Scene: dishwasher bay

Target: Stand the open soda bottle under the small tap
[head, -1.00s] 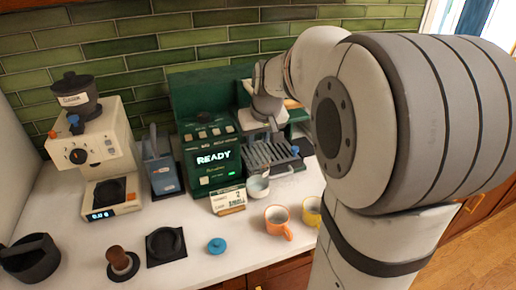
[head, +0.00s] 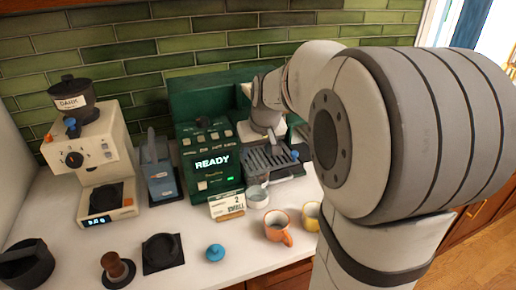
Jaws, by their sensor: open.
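No soda bottle that I can make out shows in the head view, and I cannot pick out a small tap. My gripper (head: 269,132) is at the green machine (head: 205,120), above its slatted drip tray (head: 262,163). Its fingers are small and mostly hidden by the wrist and the machine. I see nothing held in it. The machine's display reads READY. My large arm links cover the right side of the view and hide the counter behind them.
A blue lid (head: 215,252), dark pad (head: 162,253), brown-handled tamper (head: 116,268) and cream grinder (head: 92,160) are to the left.

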